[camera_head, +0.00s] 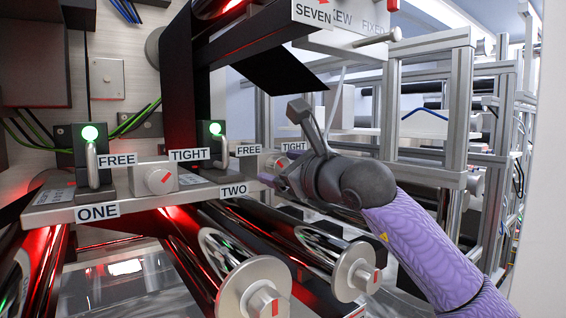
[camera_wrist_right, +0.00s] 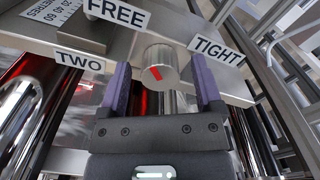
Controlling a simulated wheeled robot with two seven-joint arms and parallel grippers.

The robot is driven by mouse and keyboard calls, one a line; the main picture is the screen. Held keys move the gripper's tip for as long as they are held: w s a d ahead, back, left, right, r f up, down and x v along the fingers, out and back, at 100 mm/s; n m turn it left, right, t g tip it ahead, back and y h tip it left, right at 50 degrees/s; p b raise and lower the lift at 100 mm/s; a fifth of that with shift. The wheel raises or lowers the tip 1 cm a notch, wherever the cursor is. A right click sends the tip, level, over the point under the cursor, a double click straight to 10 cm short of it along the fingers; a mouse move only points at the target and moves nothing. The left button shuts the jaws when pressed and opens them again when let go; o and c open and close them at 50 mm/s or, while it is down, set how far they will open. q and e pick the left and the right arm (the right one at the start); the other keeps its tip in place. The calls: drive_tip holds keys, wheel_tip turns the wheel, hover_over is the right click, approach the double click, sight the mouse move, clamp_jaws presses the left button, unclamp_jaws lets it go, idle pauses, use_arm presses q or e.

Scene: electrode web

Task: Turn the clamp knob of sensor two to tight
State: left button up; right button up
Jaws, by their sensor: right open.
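The clamp knob of sensor two (camera_wrist_right: 160,60) is a silver cylinder with a red mark on its face, between the FREE label (camera_wrist_right: 115,12) and the TIGHT label (camera_wrist_right: 219,51). The red mark slants toward the FREE side in the right wrist view. My right gripper (camera_wrist_right: 160,78) is open, with one purple finger on each side of the knob; I cannot tell whether they touch it. In the head view my right gripper (camera_head: 276,180) is at the right end of the sensor rail and mostly hides this knob. My left gripper is not in view.
Sensor one's knob (camera_head: 160,180) with a red mark sits farther left on the metal rail (camera_head: 70,199). Sensor posts with green lights (camera_head: 90,133) stand on the rail. Shiny rollers (camera_head: 263,290) lie below. A dark web (camera_head: 280,75) hangs above, and a metal frame (camera_head: 460,110) stands right.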

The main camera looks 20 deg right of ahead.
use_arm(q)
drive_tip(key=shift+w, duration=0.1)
use_arm(e)
drive_tip(key=shift+c, duration=0.6)
drive_tip(key=c, duration=0.5)
clamp_jaws()
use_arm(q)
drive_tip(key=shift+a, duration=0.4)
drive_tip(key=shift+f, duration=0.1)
